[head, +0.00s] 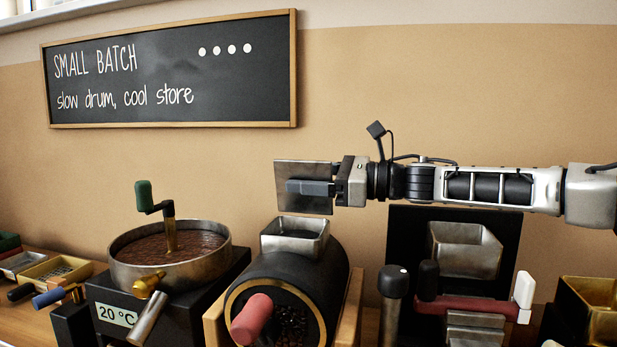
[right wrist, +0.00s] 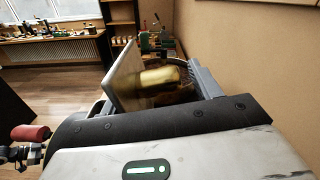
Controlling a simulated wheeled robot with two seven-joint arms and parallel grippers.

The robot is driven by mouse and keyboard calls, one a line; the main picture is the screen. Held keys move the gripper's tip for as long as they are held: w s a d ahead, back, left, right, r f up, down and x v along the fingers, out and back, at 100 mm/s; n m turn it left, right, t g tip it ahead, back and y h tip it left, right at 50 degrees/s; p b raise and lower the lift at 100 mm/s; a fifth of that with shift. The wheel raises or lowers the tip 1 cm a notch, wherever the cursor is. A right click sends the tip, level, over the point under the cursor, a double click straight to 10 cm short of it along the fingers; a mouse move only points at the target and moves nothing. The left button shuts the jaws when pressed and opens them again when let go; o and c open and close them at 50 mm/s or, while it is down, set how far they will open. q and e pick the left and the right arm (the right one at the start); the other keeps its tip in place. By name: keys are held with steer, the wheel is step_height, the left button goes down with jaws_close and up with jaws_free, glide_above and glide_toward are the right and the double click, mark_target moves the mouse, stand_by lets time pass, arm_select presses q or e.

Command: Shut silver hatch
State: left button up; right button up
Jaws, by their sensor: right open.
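The silver hatch is a flat metal plate (head: 303,170) standing roughly upright above the silver hopper (head: 295,240) on the black drum. The hopper's top is uncovered. My right gripper (head: 305,187) comes in from the right at the hatch's height. Its near finger shows in front of the plate. In the right wrist view the plate (right wrist: 126,75) appears between my open fingers, with the ribbed far finger apart from it on the wall side. Whether the near finger touches the plate is unclear. The hatch's hinge is hard to make out.
A bean pan (head: 170,255) with a green-handled crank stands left of the drum. A red handle (head: 252,318) sticks out of the drum's front. Right of it stand another metal hopper (head: 465,250) before a black panel and a brass bin (head: 590,308). The wall is close behind.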

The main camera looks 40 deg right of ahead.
steer(key=c, duration=1.2)
arm_select(q)
steer(key=shift+s, duration=0.15)
